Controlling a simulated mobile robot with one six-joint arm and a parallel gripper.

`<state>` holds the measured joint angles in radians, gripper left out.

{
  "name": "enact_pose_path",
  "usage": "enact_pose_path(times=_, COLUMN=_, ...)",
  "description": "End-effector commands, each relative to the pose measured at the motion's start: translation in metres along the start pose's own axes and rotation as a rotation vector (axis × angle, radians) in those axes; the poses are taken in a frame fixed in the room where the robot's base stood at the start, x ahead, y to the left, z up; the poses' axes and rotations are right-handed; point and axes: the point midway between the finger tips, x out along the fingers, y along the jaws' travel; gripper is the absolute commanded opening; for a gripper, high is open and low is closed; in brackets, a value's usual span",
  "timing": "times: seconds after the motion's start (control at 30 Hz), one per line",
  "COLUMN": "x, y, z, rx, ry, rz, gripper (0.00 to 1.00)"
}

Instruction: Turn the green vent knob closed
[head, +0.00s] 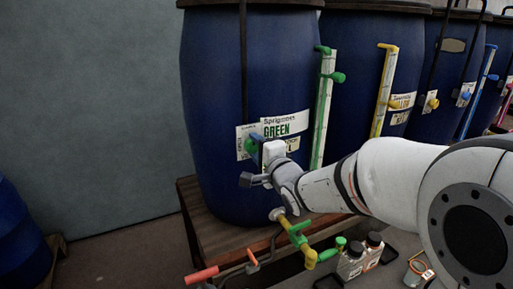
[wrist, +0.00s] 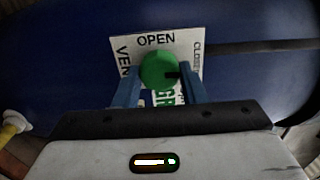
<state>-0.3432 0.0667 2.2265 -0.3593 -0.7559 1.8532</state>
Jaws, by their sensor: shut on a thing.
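The green vent knob (wrist: 158,70) sits on a white label (wrist: 122,44) on the blue vat wall. The label reads OPEN above the knob and has a partly visible word, starting CLO, to its right. A dark mark on the knob is at its right side. My gripper (wrist: 160,78) has its two blue fingers on either side of the knob and is shut on it. In the head view, my gripper (head: 262,162) reaches the front of the vat (head: 215,85), and the green knob (head: 250,146) shows partly behind it.
A green-trimmed sight tube (head: 323,110) stands right of the label. Below are a pipe with green and yellow valve parts (head: 297,235), a red handle (head: 201,275) and dark-capped bottles (head: 352,262). More blue vats stand to the right. Open floor lies at left.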

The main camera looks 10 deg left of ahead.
Motion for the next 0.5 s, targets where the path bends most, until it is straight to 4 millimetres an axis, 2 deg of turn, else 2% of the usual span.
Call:
enact_pose_path(times=0.23, x=-0.0003, y=0.0019, z=-0.0002, rx=0.002, ry=0.001, rz=0.004, gripper=0.14)
enact_pose_path(times=0.27, x=-0.0003, y=0.0019, z=-0.0002, rx=0.002, ry=0.001, rz=0.004, gripper=0.38)
enact_pose_path(times=0.5, x=-0.0002, y=0.0011, z=-0.0002, rx=0.001, ry=0.001, rz=0.002, gripper=0.58)
